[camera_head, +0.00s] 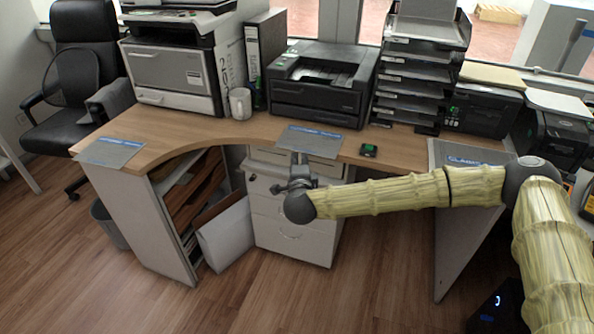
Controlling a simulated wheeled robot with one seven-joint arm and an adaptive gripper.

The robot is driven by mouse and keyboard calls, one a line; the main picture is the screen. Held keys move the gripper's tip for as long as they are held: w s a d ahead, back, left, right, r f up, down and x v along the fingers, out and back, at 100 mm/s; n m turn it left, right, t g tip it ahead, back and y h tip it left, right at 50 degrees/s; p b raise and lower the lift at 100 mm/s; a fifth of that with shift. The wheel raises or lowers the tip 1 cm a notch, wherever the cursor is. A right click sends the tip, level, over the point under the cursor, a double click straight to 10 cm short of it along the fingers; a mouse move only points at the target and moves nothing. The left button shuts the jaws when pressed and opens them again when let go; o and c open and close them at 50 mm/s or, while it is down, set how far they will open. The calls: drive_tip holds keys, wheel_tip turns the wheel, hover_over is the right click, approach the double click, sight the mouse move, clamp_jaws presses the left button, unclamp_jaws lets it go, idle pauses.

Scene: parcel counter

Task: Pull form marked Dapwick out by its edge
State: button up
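Three flat grey forms with blue printed strips lie on the wooden counter. One form (110,152) is at the left end, its edge at the counter's front. A second form (310,141) lies in the middle, in front of the printer. A third form (470,154) is at the right, partly behind my arm. The lettering is too small to read surely, so I cannot tell which is marked Dapwick. My gripper (299,160) is at the front edge of the middle form. I cannot tell whether it touches the form, or whether its fingers are apart.
A small dark device with a green top (369,150) lies right of the middle form. Behind stand a black printer (322,88), a white mug (240,102) and a stack of trays (415,75). A white drawer cabinet (290,215) stands below. The counter between left and middle forms is clear.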

sight(305, 152)
drive_tip(key=shift+w+d, duration=0.3)
drive_tip(key=shift+w, duration=0.55)
drive_tip(key=shift+w+d, duration=0.25)
drive_tip(key=shift+w, duration=0.55)
drive_tip(key=shift+w+d, duration=0.3)
drive_tip(key=shift+w, duration=0.55)
clamp_jaws()
